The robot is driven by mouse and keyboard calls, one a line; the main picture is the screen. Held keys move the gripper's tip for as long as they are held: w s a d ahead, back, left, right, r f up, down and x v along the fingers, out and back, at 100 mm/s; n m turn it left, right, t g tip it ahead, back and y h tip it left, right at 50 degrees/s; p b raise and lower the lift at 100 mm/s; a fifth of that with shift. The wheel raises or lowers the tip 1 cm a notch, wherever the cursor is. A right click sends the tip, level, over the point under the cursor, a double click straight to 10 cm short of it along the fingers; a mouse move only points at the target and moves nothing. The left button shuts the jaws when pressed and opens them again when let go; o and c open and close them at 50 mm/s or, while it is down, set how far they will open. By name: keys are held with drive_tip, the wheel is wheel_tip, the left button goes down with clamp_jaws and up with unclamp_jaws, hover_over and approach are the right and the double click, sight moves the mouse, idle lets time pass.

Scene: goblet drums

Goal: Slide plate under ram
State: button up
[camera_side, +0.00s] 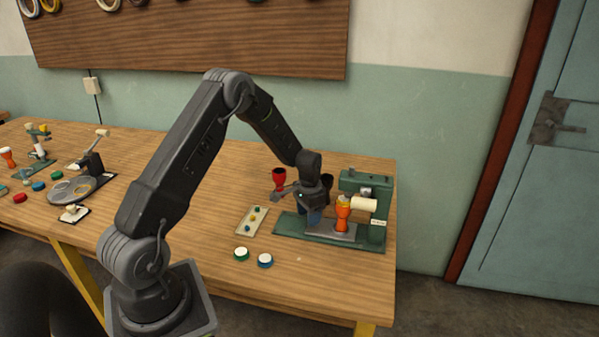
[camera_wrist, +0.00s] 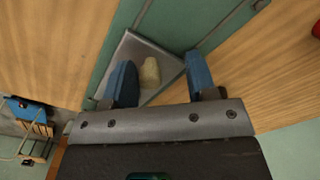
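A green press (camera_side: 378,190) stands at the right end of the table, on a long green base (camera_side: 288,226). A grey metal plate (camera_side: 340,236) lies on this base; it also shows in the wrist view (camera_wrist: 133,52). An orange goblet drum (camera_side: 342,216) stands upright by the plate in the side view, beside a pale cylinder (camera_side: 363,204) on the press. Which part is the ram is unclear. A beige knob (camera_wrist: 150,73) stands on the plate. My gripper (camera_side: 314,216) points down over the plate. Its blue fingers (camera_wrist: 160,72) are apart, with the knob between them and gaps visible.
A red goblet (camera_side: 279,178) and a dark cup (camera_side: 327,181) stand behind my gripper. A pale tray with small pegs (camera_side: 252,221) lies left of the base. The table's right edge is close to the press.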

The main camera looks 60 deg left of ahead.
drive_tip(key=s+a, duration=0.4)
drive_tip(key=shift+s+a+r, duration=0.15)
drive_tip(key=shift+s+a, duration=0.2)
wheel_tip(320, 180, up, 13)
drive_tip(key=s+d+r+t, duration=0.1)
drive_tip(key=s+d+r, duration=0.2)
drive_tip(key=d+r, duration=0.4)
drive_tip(key=s+d+r+t, duration=0.2)
drive_tip(key=s+d+r, duration=0.2)
drive_tip(key=d, duration=0.7)
drive_tip(key=shift+s+r+y, duration=0.15)
drive_tip(key=shift+r+y, duration=0.25)
drive_tip(key=shift+r, duration=0.95)
